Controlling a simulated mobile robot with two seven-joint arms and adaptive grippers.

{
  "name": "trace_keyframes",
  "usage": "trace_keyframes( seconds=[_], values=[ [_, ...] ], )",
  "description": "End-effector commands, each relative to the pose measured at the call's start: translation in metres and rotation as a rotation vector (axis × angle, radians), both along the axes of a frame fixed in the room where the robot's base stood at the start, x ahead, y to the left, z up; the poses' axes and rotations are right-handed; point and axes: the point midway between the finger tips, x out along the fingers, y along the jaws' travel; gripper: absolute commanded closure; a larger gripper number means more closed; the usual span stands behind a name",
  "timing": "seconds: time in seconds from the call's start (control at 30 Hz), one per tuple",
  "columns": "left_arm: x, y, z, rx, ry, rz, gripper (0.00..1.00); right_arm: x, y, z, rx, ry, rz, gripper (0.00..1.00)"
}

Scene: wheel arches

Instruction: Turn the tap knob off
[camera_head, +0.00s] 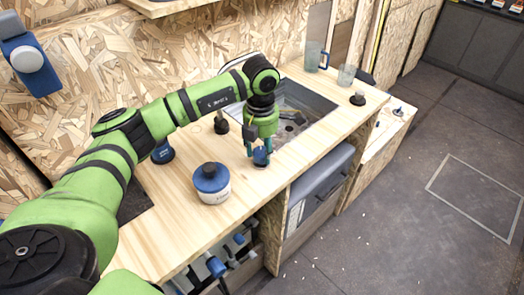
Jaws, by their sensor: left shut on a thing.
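A small blue knob (261,158) stands on the wooden counter at the front edge of the sink; I take it to be the tap knob. My left gripper (259,150) points down from above and is shut on this blue knob. The fingers hide part of it, and its exact turn angle cannot be told. A slim dark upright fitting (221,123) stands behind, left of the sink; whether it is the tap is unclear. Water cannot be made out. My right gripper is not in view.
The sink (318,104) is set in the counter (185,225). A white jar with a blue lid (211,184) stands left of my gripper, and a blue item (163,152) behind it. Cups (315,57) stand at the far end. Open floor lies right.

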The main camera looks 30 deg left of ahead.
Motion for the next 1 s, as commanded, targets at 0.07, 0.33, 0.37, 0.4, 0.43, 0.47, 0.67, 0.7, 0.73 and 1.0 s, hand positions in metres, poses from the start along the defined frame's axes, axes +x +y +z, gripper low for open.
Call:
trace_keyframes(
  seconds=[0.07,0.33,0.37,0.4,0.43,0.47,0.67,0.7,0.73,1.0],
  values=[
    [-0.005,0.003,-0.007,0.009,0.018,0.074,0.87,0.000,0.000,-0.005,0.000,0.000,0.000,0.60],
    [-0.006,0.001,-0.007,0.009,0.021,0.319,0.87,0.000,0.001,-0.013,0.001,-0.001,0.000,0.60],
    [-0.006,0.001,-0.007,0.009,0.021,0.344,0.87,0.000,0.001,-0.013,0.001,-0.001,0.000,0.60],
    [-0.006,0.001,-0.007,0.009,0.021,0.376,0.87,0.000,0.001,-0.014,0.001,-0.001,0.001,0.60],
    [-0.006,0.000,-0.007,0.009,0.021,0.399,0.87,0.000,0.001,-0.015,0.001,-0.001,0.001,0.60],
    [-0.006,0.000,-0.007,0.009,0.021,0.421,0.87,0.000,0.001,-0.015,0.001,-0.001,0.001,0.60],
    [-0.006,-0.001,-0.007,0.008,0.022,0.540,0.87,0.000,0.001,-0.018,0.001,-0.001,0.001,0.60],
    [-0.006,-0.002,-0.007,0.008,0.022,0.558,0.87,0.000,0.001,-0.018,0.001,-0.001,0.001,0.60],
    [-0.006,-0.002,-0.006,0.008,0.022,0.571,0.87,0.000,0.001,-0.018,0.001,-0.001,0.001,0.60],
    [-0.006,-0.003,-0.006,0.008,0.021,0.635,0.87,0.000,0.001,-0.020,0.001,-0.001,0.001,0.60]
  ],
)
